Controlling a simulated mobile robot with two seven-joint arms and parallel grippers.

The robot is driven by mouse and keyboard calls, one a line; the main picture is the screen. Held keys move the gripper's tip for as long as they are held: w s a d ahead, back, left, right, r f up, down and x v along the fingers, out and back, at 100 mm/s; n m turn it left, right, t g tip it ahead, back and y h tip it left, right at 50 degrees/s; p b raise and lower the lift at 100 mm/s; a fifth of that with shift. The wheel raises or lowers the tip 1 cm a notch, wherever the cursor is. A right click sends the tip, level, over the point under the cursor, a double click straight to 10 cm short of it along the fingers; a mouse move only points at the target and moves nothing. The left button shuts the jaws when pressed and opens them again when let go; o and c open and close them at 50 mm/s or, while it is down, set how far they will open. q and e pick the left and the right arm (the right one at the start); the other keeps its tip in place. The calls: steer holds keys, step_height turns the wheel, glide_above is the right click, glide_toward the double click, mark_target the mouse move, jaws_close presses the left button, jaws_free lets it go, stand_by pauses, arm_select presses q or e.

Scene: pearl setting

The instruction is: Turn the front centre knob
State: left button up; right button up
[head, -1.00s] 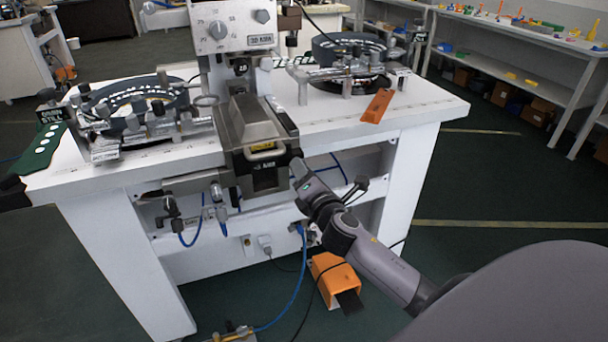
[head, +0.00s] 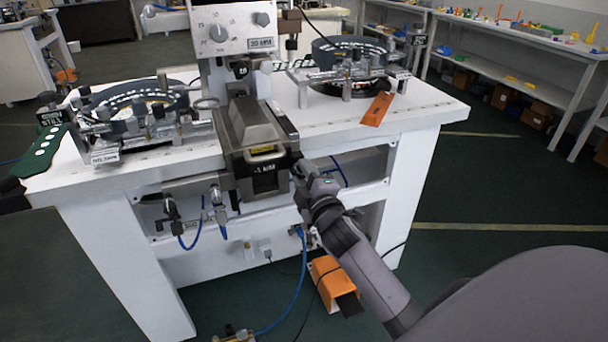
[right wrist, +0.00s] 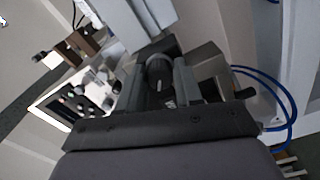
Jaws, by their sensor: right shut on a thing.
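The bench machine's grey central unit (head: 252,130) overhangs the front edge of the white bench in the head view. My right gripper (head: 298,168) is at the right side of this unit's front, and its fingertips are hard to make out there. In the right wrist view a dark round knob (right wrist: 160,74) with a light mark sits between the two fingers of my right gripper (right wrist: 160,85), which is shut on it. In the head view the knob is hidden by the gripper. My left gripper is in neither view.
The white bench (head: 425,105) carries ring-shaped fixtures on both sides. An orange tag (head: 377,108) lies at its right front. Blue hoses hang below, and an orange pedal box (head: 333,280) is on the floor. The floor to the right is open.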

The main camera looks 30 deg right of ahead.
steer(key=shift+m+p, duration=1.75)
steer(key=shift+m, duration=3.45)
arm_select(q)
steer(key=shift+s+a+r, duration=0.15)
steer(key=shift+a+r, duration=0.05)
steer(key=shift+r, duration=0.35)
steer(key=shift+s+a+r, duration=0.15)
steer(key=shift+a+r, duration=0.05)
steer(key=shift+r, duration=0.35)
arm_select(e)
steer(key=shift+m, duration=0.3)
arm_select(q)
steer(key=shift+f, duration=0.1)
arm_select(e)
steer(key=o, duration=0.9)
steer(key=shift+o, duration=0.2)
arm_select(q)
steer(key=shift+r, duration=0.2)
